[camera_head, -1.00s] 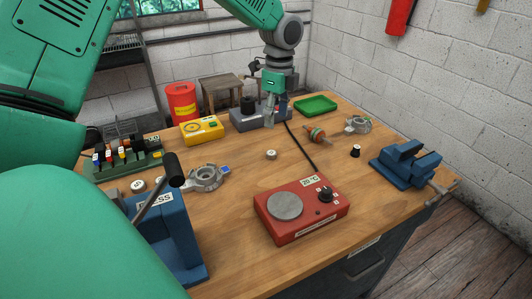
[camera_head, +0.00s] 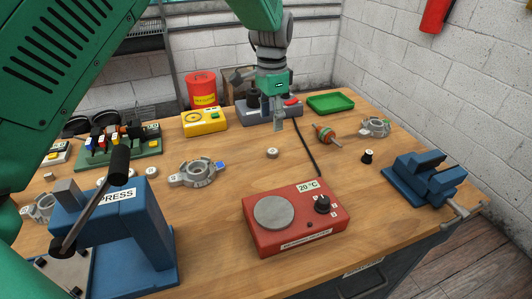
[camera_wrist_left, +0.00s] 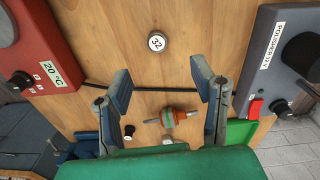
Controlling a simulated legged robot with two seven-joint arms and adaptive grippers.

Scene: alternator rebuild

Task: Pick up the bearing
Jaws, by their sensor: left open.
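A small grey disc-shaped bearing (camera_head: 272,153) lies alone on the wooden bench (camera_head: 235,215), left of the black cable. In the left wrist view this bearing (camera_wrist_left: 157,42) shows a face marked 32, above the line between the fingertips. My left gripper (camera_head: 280,124) hangs behind the bearing in the head view, in front of the grey polisher. Its two fingers (camera_wrist_left: 160,82) are wide apart with nothing between them but bench and cable. Similar small discs (camera_head: 152,172) lie farther left near the press. My right gripper is not in view.
A red heater (camera_head: 297,218) marked 20 °C stands in front and a blue press (camera_head: 125,235) at front left. The grey polisher (camera_head: 258,116), a rotor (camera_head: 325,135), a green tray (camera_head: 331,103) and a blue vise (camera_head: 425,180) are around. The bench around the bearing is clear.

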